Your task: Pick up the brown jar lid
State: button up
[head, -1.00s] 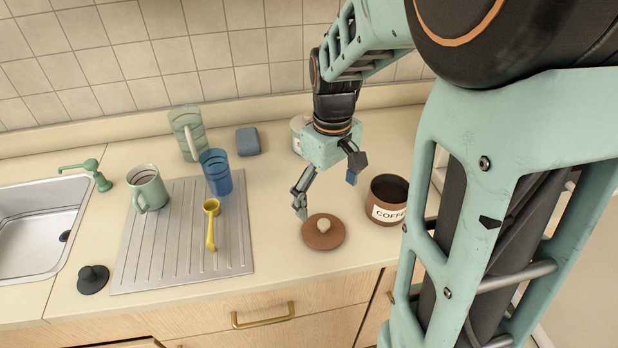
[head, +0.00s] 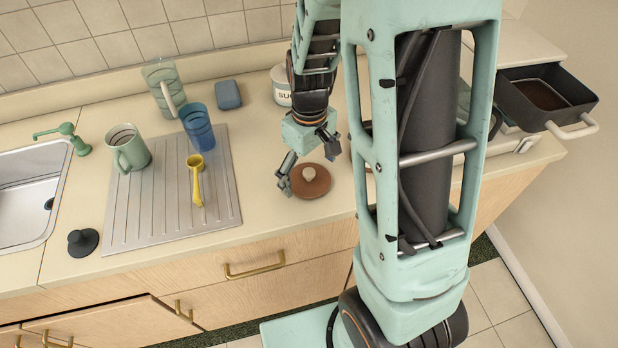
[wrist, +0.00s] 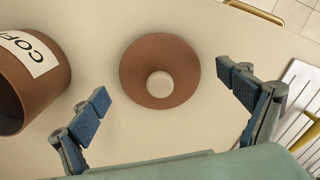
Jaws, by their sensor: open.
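The brown jar lid (head: 311,181) is a round disc with a pale knob, lying flat on the counter near its front edge. In the wrist view the lid (wrist: 160,71) is ahead of and between my fingers, with no finger touching it there. My gripper (head: 305,165) is open and empty, just above and behind the lid in the head view; its fingers also show in the wrist view (wrist: 170,95). One fingertip overlaps the lid's left edge in the head view; whether it touches I cannot tell.
The brown coffee jar (wrist: 32,85) stands left of the lid in the wrist view; my arm hides most of it in the head view. A metal drainboard (head: 150,215) with a yellow scoop (head: 196,181) lies to the left. A white sugar canister (head: 281,86) stands behind my gripper.

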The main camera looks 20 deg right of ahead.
jog(key=c, duration=1.2)
jog(key=shift+s, duration=0.15)
grip_shut()
jog(key=shift+f, duration=0.1)
